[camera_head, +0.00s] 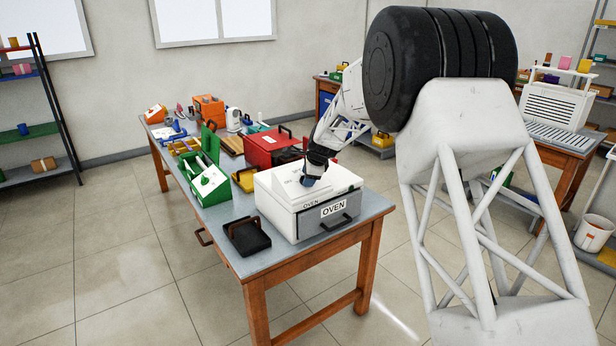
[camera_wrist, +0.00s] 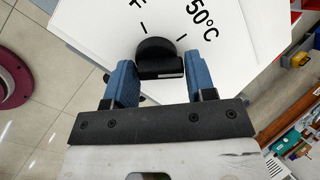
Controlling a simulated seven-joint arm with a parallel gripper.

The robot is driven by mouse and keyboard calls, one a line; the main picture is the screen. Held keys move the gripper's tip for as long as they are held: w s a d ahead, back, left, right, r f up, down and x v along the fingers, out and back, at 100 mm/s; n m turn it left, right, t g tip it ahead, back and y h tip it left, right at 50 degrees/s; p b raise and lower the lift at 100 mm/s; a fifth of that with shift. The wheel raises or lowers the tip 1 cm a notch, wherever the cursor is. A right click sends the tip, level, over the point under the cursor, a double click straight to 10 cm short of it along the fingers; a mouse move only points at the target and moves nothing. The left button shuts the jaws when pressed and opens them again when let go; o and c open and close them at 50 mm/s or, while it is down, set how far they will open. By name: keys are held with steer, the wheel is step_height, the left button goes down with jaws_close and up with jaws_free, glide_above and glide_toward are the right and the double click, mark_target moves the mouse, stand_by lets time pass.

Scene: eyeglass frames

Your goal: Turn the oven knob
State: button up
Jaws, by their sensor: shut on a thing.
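The white oven (camera_head: 281,201) stands at the near right end of the workbench, with "OVEN" labels and a dark front handle. My gripper (camera_head: 310,180) reaches down to its raised top panel. In the wrist view, the black round oven knob (camera_wrist: 158,56) has a raised bar and sits between the blue fingertips of my gripper (camera_wrist: 159,72). My gripper is shut on the knob. Two tick marks show beyond the knob, with part of "50°C" (camera_wrist: 202,18) at the right and a cut-off letter at the left. In the head view the knob is hidden by the gripper.
A black tray (camera_head: 246,236) lies left of the oven on the workbench (camera_head: 213,222). A red box (camera_head: 271,148) and a green box (camera_head: 210,182) stand behind it. Several tools and containers fill the bench's far part. Open floor lies at the left.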

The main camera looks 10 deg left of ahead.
steer(key=m, duration=0.4)
steer(key=shift+w+d+r+m, duration=0.1)
steer(key=shift+d+r+m, duration=0.05)
steer(key=shift+r+m, duration=0.15)
steer(key=shift+d+f+m, duration=0.1)
steer(key=shift+m, duration=1.6)
steer(key=shift+t, duration=0.3)
steer(key=o, duration=0.7)
steer(key=shift+d, duration=0.1)
steer(key=shift+o, duration=0.6)
steer(key=shift+s+f, duration=0.15)
steer(key=shift+s, duration=0.05)
